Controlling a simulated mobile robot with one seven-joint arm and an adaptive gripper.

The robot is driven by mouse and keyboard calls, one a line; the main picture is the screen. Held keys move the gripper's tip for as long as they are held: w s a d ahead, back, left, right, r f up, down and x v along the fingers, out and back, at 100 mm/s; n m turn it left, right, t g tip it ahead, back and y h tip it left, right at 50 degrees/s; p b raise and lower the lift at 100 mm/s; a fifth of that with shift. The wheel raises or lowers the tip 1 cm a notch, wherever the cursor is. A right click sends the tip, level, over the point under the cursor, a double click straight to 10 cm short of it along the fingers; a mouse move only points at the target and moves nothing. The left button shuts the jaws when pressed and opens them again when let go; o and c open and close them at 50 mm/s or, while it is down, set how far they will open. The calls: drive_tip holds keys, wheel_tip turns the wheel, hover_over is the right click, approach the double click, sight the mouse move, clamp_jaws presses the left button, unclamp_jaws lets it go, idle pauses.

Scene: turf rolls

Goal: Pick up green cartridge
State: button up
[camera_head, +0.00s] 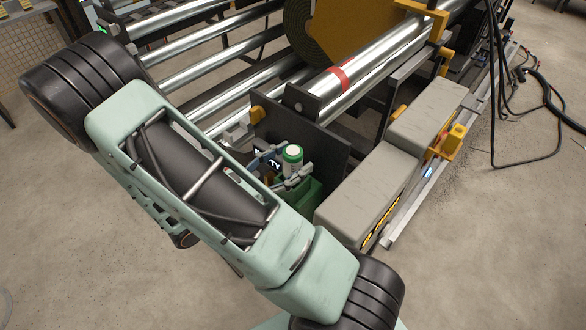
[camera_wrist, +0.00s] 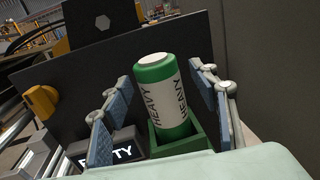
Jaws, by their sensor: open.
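The green cartridge (camera_wrist: 160,97) has a white band marked "HEAVY" and a pale top. It stands nearly upright in a green holder (camera_wrist: 190,150) in the wrist view. In the head view the cartridge (camera_head: 292,155) shows its green-ringed white top, just above the green holder (camera_head: 306,196). My gripper (camera_wrist: 152,95) is open, with one blue-padded finger on each side of the cartridge and visible gaps between. In the head view my gripper (camera_head: 284,163) is partly hidden behind my arm. The cartridge's lower end is hidden inside the holder.
A dark upright plate (camera_wrist: 110,62) stands close behind the cartridge. Grey blocks (camera_head: 370,190) lie to the right. Metal rollers (camera_head: 360,75) and a turf roll (camera_head: 298,28) are behind.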

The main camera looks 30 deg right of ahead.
drive_tip(key=shift+w+d, duration=0.1)
drive_tip(key=shift+d, duration=0.35)
clamp_jaws()
drive_tip(key=shift+r, duration=0.1)
